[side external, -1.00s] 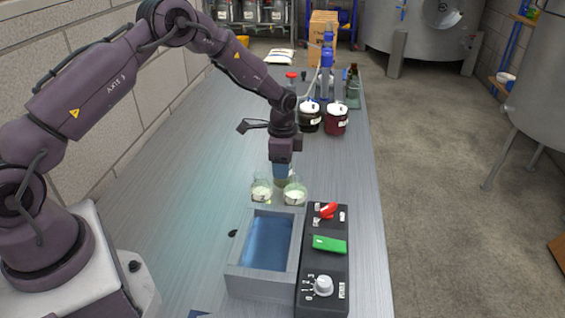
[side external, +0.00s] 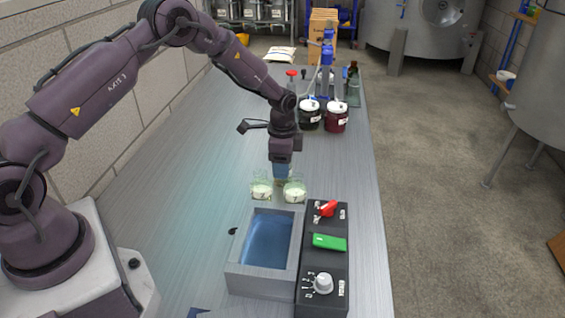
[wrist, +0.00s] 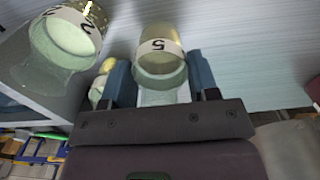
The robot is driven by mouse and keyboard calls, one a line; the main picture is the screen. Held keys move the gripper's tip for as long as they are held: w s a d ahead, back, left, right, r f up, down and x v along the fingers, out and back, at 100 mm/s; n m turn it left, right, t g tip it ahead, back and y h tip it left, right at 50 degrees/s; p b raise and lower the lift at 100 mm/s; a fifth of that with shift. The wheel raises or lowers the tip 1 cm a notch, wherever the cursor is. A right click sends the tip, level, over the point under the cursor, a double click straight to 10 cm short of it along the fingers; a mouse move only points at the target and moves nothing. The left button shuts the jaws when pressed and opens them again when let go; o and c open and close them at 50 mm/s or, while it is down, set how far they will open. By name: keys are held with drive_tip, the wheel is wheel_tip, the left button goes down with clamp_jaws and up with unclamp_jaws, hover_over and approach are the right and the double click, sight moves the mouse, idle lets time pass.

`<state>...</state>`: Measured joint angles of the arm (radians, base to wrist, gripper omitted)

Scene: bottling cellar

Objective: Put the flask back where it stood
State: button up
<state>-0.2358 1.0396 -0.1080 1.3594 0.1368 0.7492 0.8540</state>
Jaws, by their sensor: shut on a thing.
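My gripper (side external: 281,172) points down behind two glass flasks of pale contents, a left one (side external: 262,190) and a right one (side external: 294,191). In the wrist view, its blue fingers (wrist: 161,82) are shut on a flask labelled 5 (wrist: 160,62), with pale content. In the side view this held flask is mostly hidden behind the fingers and the front flasks. I cannot tell whether its base touches the bench. A flask labelled 2 (wrist: 66,38) stands to the left in the wrist view, and another pale flask (wrist: 98,92) shows partly behind the left finger.
A basin of blue liquid (side external: 236,278) and a black control box (side external: 340,268) with a red switch, green button and white knob stand in front of the flasks. Dark jars (side external: 336,122) stand farther back. The bench left of the gripper is clear.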

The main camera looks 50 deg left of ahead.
drive_tip(key=shift+f, duration=0.25)
idle(0.3)
drive_tip(key=o, duration=1.5)
drive_tip(key=shift+c, duration=0.2)
drive_tip(key=shift+r, duration=3)
